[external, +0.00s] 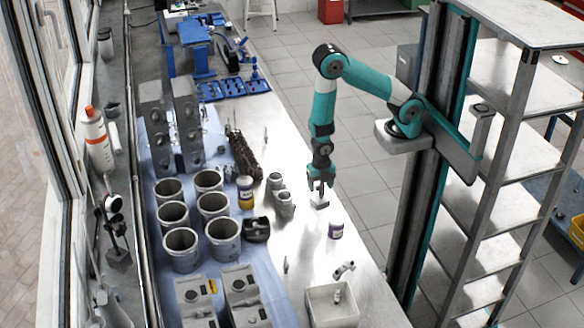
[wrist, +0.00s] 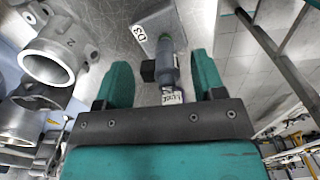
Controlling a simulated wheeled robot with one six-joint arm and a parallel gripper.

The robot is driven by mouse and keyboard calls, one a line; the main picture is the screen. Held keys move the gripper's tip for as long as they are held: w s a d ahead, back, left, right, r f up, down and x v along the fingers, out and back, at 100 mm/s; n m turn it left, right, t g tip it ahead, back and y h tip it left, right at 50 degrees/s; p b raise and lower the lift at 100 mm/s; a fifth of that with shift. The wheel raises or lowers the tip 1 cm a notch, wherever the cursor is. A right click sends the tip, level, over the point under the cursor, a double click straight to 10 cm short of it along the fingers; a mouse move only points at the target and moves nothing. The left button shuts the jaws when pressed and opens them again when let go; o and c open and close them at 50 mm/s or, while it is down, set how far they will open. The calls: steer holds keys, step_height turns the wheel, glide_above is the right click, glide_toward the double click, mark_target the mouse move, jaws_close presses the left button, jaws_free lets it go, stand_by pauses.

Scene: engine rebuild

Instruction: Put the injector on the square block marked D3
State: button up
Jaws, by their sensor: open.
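My gripper (external: 321,184) is low over the near bench, above a small grey block (external: 322,205). In the wrist view, its two teal fingers (wrist: 160,85) are open, with a gap on either side of the injector. The injector (wrist: 167,62) is a grey cylinder with a dark side connector and a white label at its near end. Its far end overlaps the grey block marked D3 (wrist: 148,28) in the picture. It looks to be on the block, but the contact is not clear. In the external view I cannot make out the injector between the fingers.
Grey housings (external: 282,195) stand left of my gripper; one marked 2 (wrist: 58,50) is close in the wrist view. The bench's right edge is close.

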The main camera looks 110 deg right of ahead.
step_height(320, 180, up, 10)
steer(key=shift+r+b, duration=0.25)
steer(key=shift+b, duration=0.8)
steer(key=s+a+r+m+y, duration=0.4)
steer(key=s+a+r+m, duration=0.7)
steer(key=s+a+r, duration=0.2)
step_height(320, 180, up, 5)
steer(key=a, duration=0.2)
steer(key=shift+s+a+f, duration=0.15)
steer(key=shift+a, duration=0.2)
step_height(320, 180, down, 5)
steer(key=b, duration=0.5)
steer(key=shift+f, duration=0.1)
